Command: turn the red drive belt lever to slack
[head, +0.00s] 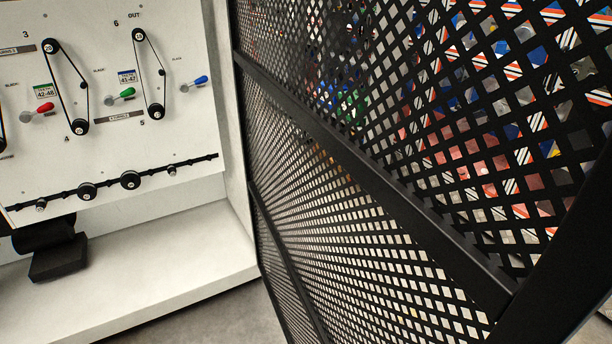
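The red drive belt lever (45,107) is at the left of the white panel in the head view. Its grey pivot is at its left end and its red handle points right, slightly up. A small slack-type label, too blurred to read surely, is up and left of it. A black belt (67,73) runs over two pulleys just right of the lever, with a small idler touching or close to its right side. Neither of my grippers is in view.
A green lever (127,93) and a blue lever (201,79) sit further right on the panel (180,130). A black shaft with rollers (130,180) crosses below. A black mesh guard (400,200) fills the right. A white ledge (150,270) lies below.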

